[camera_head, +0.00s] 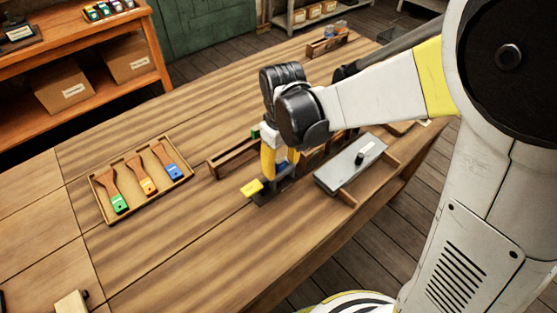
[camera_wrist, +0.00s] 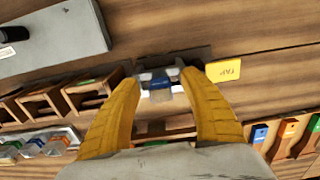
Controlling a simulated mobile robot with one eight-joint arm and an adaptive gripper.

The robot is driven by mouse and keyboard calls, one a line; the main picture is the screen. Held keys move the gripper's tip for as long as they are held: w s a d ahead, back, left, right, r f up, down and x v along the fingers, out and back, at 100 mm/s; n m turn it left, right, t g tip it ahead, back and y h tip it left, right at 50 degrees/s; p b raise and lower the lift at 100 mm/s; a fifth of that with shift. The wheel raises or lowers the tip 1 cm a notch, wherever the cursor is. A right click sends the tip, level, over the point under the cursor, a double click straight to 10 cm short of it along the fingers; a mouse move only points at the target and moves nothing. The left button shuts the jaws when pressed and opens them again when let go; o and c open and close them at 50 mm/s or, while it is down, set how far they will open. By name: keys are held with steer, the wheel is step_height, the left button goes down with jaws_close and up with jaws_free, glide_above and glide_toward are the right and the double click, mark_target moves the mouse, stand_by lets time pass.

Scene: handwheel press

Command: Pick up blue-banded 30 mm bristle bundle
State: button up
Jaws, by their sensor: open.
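My gripper (camera_head: 280,168) is low over the workbench. In the wrist view its two yellow fingers (camera_wrist: 160,80) are apart. A small blue piece (camera_wrist: 160,88) with pale metal parts shows between the fingertips, against a dark base; I cannot tell whether the fingers touch it or whether it is a bristle bundle. At the lower left of the wrist view, a tray (camera_wrist: 72,131) holds several small whitish pieces with coloured marks, one blue (camera_wrist: 37,142). They are too small to identify surely as the bundles. In the head view my arm hides much of this area.
A yellow tag (camera_head: 252,188) lies beside the dark base. A wooden tray (camera_head: 107,212) with three brushes, green, orange and blue, stands at the left. A grey plate (camera_head: 345,173) lies right of my gripper.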

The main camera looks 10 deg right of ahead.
steer(key=shift+r, duration=0.1)
steer(key=shift+c, duration=0.5)
jaws_close()
